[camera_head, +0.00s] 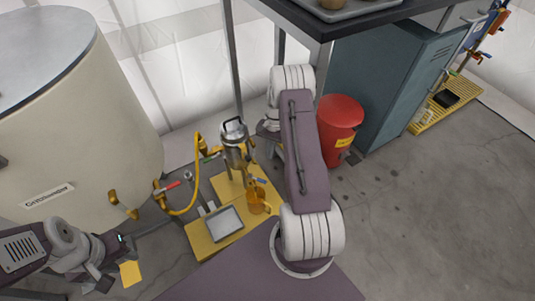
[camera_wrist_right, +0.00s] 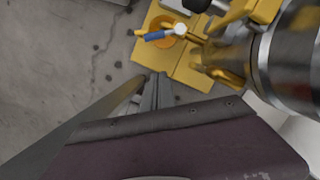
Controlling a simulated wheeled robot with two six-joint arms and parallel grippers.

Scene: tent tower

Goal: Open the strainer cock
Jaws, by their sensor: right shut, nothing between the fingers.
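The strainer appears to be the upright metal cylinder (camera_head: 235,150) on the yellow stand in the head view; its metal body (camera_wrist_right: 290,60) fills the upper right of the wrist view. A small blue lever (camera_head: 261,181) sits low beside it, above an orange jug (camera_head: 257,201). The blue lever (camera_wrist_right: 154,36) also shows in the wrist view, next to a white round end. My right gripper (camera_wrist_right: 158,82) is shut and empty, apart from the lever and the cylinder; my arm mostly hides it in the head view. My left gripper (camera_head: 104,284) is low at the left, its opening unclear.
A large cream tank (camera_head: 85,130) stands at the left. A yellow hose (camera_head: 194,180) and a red lever (camera_head: 173,186) lie between tank and strainer. A grey tray (camera_head: 224,224) is in front.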

